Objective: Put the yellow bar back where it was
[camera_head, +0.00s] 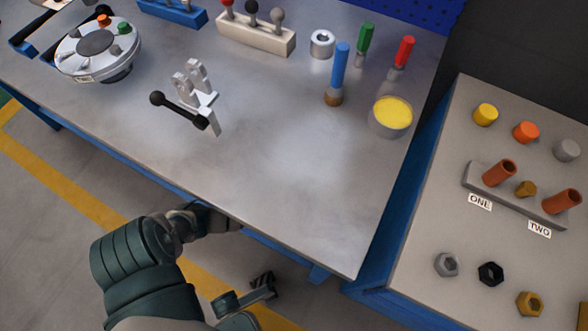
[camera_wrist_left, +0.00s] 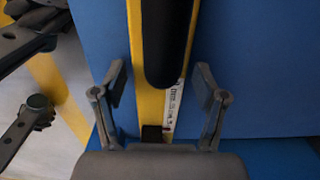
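The yellow bar (camera_wrist_left: 137,75) shows in the left wrist view, running lengthwise in front of a blue surface, with a printed white label on its right side. A rounded black part (camera_wrist_left: 168,40) covers much of its upper middle. My left gripper (camera_wrist_left: 161,85) is open, with one finger on each side of the bar. Small gaps seem to separate the fingers from it; contact is unclear.
The grey bench top (camera_head: 270,190) is clear near its front edge. A clamp with a black handle (camera_head: 180,110), a yellow-topped cup (camera_head: 391,115) and several tools stand farther back. A side table (camera_head: 415,240) on the right holds pegs and nuts.

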